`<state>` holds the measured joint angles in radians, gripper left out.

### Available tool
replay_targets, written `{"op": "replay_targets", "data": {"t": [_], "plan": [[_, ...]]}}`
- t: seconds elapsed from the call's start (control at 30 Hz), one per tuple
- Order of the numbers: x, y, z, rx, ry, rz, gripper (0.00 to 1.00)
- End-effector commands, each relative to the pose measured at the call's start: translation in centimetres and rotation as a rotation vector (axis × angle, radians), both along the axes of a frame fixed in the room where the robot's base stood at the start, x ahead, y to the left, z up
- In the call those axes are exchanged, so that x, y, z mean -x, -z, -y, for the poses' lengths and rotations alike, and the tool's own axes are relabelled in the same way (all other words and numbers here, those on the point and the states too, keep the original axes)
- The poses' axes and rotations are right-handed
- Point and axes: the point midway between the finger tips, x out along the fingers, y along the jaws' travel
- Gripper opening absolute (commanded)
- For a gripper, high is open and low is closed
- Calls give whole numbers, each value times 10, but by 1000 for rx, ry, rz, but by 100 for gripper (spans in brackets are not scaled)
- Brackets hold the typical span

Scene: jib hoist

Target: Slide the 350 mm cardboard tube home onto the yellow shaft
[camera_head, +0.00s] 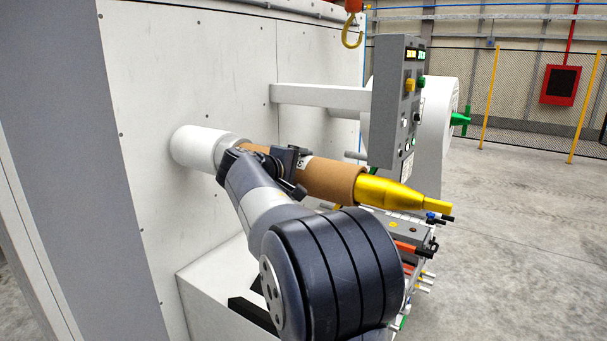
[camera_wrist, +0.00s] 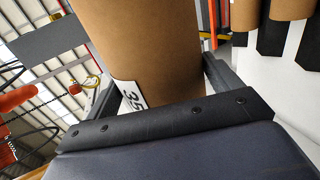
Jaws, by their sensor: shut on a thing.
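The brown cardboard tube (camera_head: 333,179) is around the yellow shaft (camera_head: 395,192), whose tapered end sticks out of the tube's right end. A white cylindrical hub (camera_head: 195,147) stands out from the machine wall at the tube's left. My gripper (camera_head: 275,163) is shut on the tube near its left part, and hides much of the tube there. I cannot tell whether the tube's left end touches the hub. In the wrist view the tube (camera_wrist: 150,45) lies between both fingers, with a white label (camera_wrist: 132,96) reading "35" in part.
A grey control box (camera_head: 397,100) hangs right of the shaft, behind it. A yellow hook (camera_head: 352,30) hangs above. A cart (camera_head: 410,245) with coloured handles stands below the shaft tip. Other brown tubes (camera_wrist: 290,8) show in the wrist view. Floor is clear at right.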

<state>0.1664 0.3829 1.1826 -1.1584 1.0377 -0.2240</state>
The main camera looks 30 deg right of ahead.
Motion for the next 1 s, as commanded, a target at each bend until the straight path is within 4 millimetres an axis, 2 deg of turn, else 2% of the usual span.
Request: {"op": "replay_targets", "data": {"t": [0.43, 0.47, 0.63, 0.87, 1.0], "plan": [[-5, -3, -2, 3, -1, 6, 38], [-5, -3, -3, 2, -1, 7, 87], [-5, -2, -3, 2, -1, 6, 100], [-4, 1, -4, -1, -1, 0, 100], [-1, -3, -15, 0, -5, 2, 100]]}}
